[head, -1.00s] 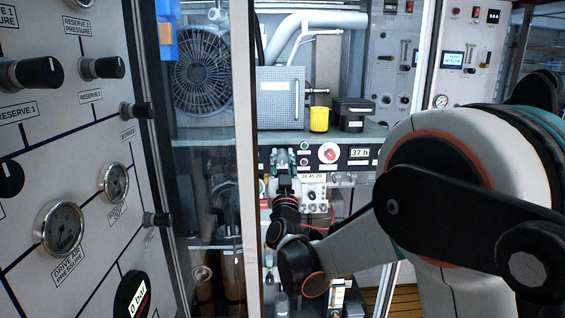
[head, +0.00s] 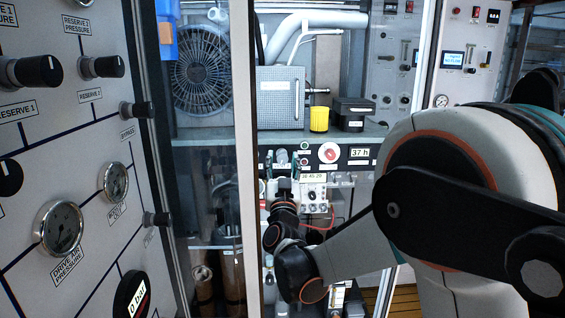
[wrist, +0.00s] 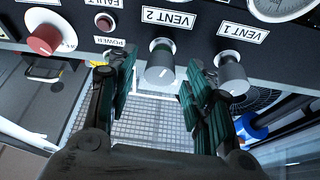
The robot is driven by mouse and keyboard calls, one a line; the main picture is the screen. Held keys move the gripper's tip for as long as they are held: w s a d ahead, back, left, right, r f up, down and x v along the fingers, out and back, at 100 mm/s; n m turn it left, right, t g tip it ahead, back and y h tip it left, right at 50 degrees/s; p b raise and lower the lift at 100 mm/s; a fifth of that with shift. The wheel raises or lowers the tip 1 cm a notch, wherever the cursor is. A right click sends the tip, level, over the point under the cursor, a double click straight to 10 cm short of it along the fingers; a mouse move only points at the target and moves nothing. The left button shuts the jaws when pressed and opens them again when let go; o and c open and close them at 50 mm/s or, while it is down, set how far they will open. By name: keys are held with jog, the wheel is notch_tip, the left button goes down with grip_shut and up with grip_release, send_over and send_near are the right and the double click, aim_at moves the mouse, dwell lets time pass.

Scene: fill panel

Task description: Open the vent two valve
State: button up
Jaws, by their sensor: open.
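The vent two valve (wrist: 160,64) is a grey cylindrical knob with a white mark on its face, below the upside-down VENT 2 label (wrist: 176,18) in the wrist view. My gripper (wrist: 159,66) is open, with one teal-padded finger on each side of this knob. I cannot tell whether either finger touches it. The right finger lies close to the similar VENT 1 knob (wrist: 232,74). In the head view my gripper (head: 283,160) is small at the far panel, and the vent two valve cannot be made out there.
In the head view, a yellow cup (head: 319,119) and a black box (head: 352,115) stand on the shelf above. A glass door frame (head: 243,160) stands left of my arm.

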jog(key=v, duration=1.1)
